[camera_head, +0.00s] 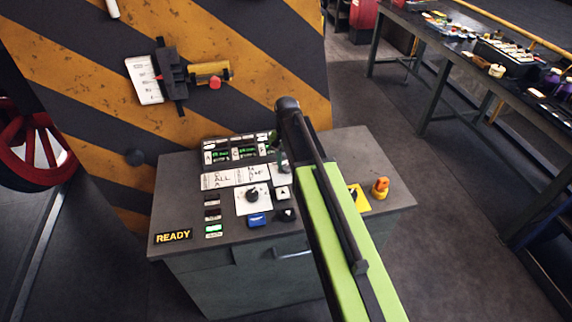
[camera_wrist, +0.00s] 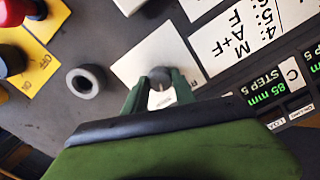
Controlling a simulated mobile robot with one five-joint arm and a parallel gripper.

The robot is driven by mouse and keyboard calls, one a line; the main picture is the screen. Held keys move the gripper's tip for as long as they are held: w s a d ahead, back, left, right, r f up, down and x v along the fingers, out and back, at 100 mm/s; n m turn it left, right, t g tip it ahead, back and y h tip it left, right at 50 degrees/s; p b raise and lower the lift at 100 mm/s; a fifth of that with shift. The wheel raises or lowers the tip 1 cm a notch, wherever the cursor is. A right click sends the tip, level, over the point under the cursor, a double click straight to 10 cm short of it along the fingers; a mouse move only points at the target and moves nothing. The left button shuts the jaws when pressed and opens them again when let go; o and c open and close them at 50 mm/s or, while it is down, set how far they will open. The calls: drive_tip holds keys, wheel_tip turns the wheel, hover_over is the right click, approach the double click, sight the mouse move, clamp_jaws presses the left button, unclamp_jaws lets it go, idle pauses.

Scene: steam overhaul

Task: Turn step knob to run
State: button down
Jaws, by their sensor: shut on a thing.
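The step knob (camera_wrist: 160,74) is a small dark round knob on a white plate (camera_wrist: 134,63) in the wrist view. My gripper (camera_wrist: 161,84) has its two green fingers on either side of the knob, shut on it. Small print on the plate below the knob is too small to read. In the head view my gripper (camera_head: 283,163) reaches down to the right part of the console top (camera_head: 180,190). There the arm hides the knob, and only part of its white plate (camera_head: 278,179) shows.
Another black knob (camera_head: 252,195) on a white plate and a blue button (camera_head: 257,220) are left of my arm. Lit displays (camera_head: 221,155) stand at the console's back.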

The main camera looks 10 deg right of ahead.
sight(287, 166)
drive_tip(key=n, duration=0.5)
drive_tip(key=shift+n, duration=0.4)
drive_tip(key=n, duration=0.5)
drive_tip(key=shift+n, duration=0.4)
drive_tip(key=c, duration=1)
unclamp_jaws()
drive_tip(key=shift+r, duration=0.1)
wheel_tip(287, 166, up, 17)
drive_tip(key=p, duration=1.7)
drive_tip(key=shift+r, duration=0.15)
